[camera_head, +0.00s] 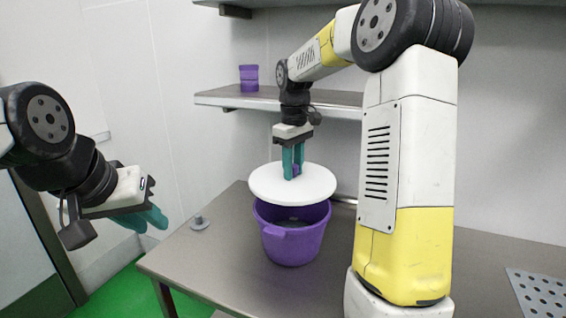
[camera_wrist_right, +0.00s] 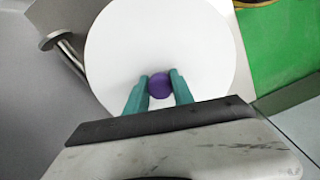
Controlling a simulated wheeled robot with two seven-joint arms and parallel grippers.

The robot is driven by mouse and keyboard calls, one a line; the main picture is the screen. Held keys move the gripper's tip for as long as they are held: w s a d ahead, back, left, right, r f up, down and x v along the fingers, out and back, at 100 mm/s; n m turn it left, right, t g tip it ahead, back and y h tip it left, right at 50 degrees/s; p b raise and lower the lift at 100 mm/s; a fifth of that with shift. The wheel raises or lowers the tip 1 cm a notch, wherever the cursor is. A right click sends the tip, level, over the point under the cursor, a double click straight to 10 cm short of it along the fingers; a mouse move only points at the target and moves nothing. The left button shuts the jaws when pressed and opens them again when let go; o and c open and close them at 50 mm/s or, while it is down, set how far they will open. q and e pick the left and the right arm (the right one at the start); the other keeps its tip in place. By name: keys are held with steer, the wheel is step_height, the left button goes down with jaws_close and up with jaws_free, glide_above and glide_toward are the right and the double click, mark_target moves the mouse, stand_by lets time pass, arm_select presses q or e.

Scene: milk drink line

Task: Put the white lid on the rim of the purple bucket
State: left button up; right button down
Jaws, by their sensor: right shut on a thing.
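The white lid (camera_head: 292,184) is a flat round disc with a small purple knob (camera_head: 296,169) at its middle. My right gripper (camera_head: 292,174) is shut on the knob from above; the wrist view also shows its teal fingers (camera_wrist_right: 159,88) on both sides of the knob. The purple bucket (camera_head: 292,243) stands upright on the table, directly below the lid. The lid covers the back of the bucket's opening, and the front rim and part of the inside show, so the lid looks raised or tilted. My left gripper (camera_head: 148,219) is off to the left, away from the bucket, its fingers close together.
The steel table (camera_head: 220,265) has free room left and right of the bucket. A small grey fitting (camera_head: 200,222) sits near its left edge. A wall shelf (camera_head: 230,100) holds a purple container (camera_head: 249,78). A perforated plate (camera_head: 540,290) lies at the right.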

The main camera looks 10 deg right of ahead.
mark_target(293, 186)
steer(key=shift+f, duration=2.8)
steer(key=shift+f, duration=0.9)
steer(key=c, duration=1)
jaws_free()
step_height(293, 186, up, 8)
steer(key=shift+s+f, duration=0.1)
steer(key=shift+f, duration=0.1)
steer(key=s+r+m+t, duration=0.1)
steer(key=s+r, duration=0.1)
steer(key=s, duration=0.1)
steer(key=s+r+m+t, duration=0.1)
steer(key=s+r, duration=0.1)
steer(key=s, duration=0.2)
steer(key=s+a+r, duration=0.1)
steer(key=s, duration=0.3)
steer(key=shift+s+r+m+t+y, duration=0.1)
steer(key=shift+r+m+t+y, duration=0.2)
steer(key=shift+r+m+t, duration=0.1)
steer(key=s+m+t, duration=0.1)
steer(key=s, duration=0.3)
steer(key=s+f+m+t+y, duration=0.1)
steer(key=s, duration=0.3)
steer(key=s+a+m+t, duration=0.1)
steer(key=s+m, duration=0.1)
steer(key=s, duration=0.2)
steer(key=shift+s+a+f+y, duration=0.1)
steer(key=shift+f+y, duration=0.15)
steer(key=shift+y, duration=0.05)
